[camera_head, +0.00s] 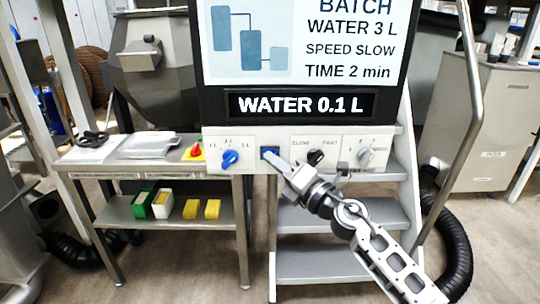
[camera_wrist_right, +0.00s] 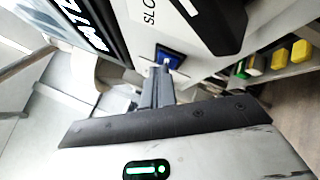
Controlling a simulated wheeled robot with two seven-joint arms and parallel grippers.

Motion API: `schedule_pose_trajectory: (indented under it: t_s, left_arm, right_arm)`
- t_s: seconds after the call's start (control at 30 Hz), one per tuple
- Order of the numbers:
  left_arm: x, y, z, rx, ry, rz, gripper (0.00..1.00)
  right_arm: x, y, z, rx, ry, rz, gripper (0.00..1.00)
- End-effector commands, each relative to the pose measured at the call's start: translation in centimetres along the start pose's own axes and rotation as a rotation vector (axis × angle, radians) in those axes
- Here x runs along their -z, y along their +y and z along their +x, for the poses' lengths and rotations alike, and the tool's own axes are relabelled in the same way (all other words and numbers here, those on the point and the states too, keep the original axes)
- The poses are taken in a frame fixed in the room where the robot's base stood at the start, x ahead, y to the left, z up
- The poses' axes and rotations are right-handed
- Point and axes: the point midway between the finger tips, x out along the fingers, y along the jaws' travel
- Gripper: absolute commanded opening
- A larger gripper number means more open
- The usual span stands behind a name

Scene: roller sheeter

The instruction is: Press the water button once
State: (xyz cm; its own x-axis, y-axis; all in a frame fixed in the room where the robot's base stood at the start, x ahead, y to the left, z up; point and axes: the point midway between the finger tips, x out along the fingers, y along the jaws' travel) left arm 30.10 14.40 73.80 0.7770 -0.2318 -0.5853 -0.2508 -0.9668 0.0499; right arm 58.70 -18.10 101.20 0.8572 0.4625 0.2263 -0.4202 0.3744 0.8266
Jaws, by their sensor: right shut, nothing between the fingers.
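The blue square water button (camera_head: 269,152) is on the white control panel, between the blue knob and the speed switch. It also shows in the right wrist view (camera_wrist_right: 172,54), partly covered by my fingertips. My right gripper (camera_head: 278,165) is shut and empty, its fingertips at the lower right edge of the button in the head view. In the wrist view the closed fingers (camera_wrist_right: 163,72) point at the button and overlap it; I cannot tell whether they touch. The display (camera_head: 301,105) above reads WATER 0.1 L. My left gripper is not in view.
A blue knob (camera_head: 230,159) sits left of the button; the black speed switch (camera_head: 316,157) and a grey knob (camera_head: 366,156) sit right. A steel table (camera_head: 110,153) with a red button (camera_head: 197,151) stands at the left. Grey steps (camera_head: 310,219) are below the panel.

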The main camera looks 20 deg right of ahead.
Motion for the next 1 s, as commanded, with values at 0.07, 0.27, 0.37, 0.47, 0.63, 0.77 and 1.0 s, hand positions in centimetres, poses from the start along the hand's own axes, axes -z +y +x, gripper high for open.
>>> schedule_pose_trajectory:
  t_s: [0.07, 0.27, 0.37, 0.47, 0.63, 0.77, 1.0]
  left_arm:
    - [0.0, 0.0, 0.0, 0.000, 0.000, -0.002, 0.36]
    - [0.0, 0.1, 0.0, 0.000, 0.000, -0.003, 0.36]
    - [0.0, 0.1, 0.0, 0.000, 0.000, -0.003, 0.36]
    - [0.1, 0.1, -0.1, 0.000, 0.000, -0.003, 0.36]
    - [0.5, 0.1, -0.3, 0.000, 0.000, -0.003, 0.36]
    - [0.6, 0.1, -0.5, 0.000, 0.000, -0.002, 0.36]
    - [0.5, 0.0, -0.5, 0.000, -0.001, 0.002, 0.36]
  right_arm:
    - [-0.1, -0.1, 0.1, 0.000, -0.001, -0.001, 0.00]
    - [-0.2, 0.0, 0.1, 0.000, -0.002, -0.001, 0.00]
    - [-0.2, 0.0, 0.1, 0.000, -0.003, -0.001, 0.00]
    - [-0.1, 0.1, 0.0, 0.001, -0.003, -0.001, 0.00]
    - [0.3, 0.6, -0.6, 0.001, -0.002, -0.001, 0.00]
    - [0.6, 0.8, -1.1, 0.001, -0.001, -0.001, 0.00]
    - [0.8, 0.8, -1.2, 0.000, -0.001, -0.001, 0.00]
